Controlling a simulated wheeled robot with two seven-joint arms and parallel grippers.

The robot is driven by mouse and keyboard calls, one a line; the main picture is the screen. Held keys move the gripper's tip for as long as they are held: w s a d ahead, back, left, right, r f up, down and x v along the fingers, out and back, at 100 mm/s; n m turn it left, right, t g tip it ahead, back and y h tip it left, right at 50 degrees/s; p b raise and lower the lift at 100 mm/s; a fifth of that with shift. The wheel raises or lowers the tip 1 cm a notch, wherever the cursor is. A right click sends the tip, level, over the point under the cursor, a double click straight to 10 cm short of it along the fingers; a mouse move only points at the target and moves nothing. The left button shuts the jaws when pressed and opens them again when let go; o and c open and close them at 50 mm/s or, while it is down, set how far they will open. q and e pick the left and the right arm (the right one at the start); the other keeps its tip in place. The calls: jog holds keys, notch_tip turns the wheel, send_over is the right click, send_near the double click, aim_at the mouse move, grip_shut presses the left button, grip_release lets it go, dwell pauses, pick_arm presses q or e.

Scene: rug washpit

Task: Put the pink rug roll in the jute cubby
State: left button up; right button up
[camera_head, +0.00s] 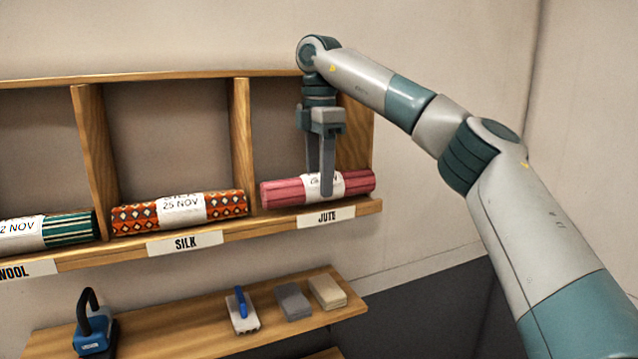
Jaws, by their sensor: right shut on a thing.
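The pink rug roll (283,193) lies level in the right-hand cubby, above the label reading JUTE (326,218). A white paper band wraps its middle, and its print is partly hidden by my fingers. My right gripper (321,185) reaches down from above and is shut on the roll at this band. The jute cubby (282,120) has a wooden divider on its left and an end wall on its right, partly behind my gripper. The roll looks to be at the shelf board, but I cannot tell whether it bears on it. My left gripper is not in view.
An orange patterned roll (220,206) lies in the SILK cubby, and a green striped roll (70,229) lies in the cubby left of it. A lower shelf (190,325) holds a blue tool (93,335), a brush (242,312) and two blocks.

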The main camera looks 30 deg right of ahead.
jog(key=shift+w+d+f+p, duration=0.1)
jog(key=shift+w+f+p, duration=0.15)
jog(key=shift+f+p, duration=0.5)
jog(key=shift+f, duration=0.15)
jog(key=shift+f, duration=0.15)
jog(key=o, duration=1.2)
notch_tip(320, 180, up, 12)
jog(key=shift+r+b, duration=0.2)
jog(key=shift+b, duration=0.1)
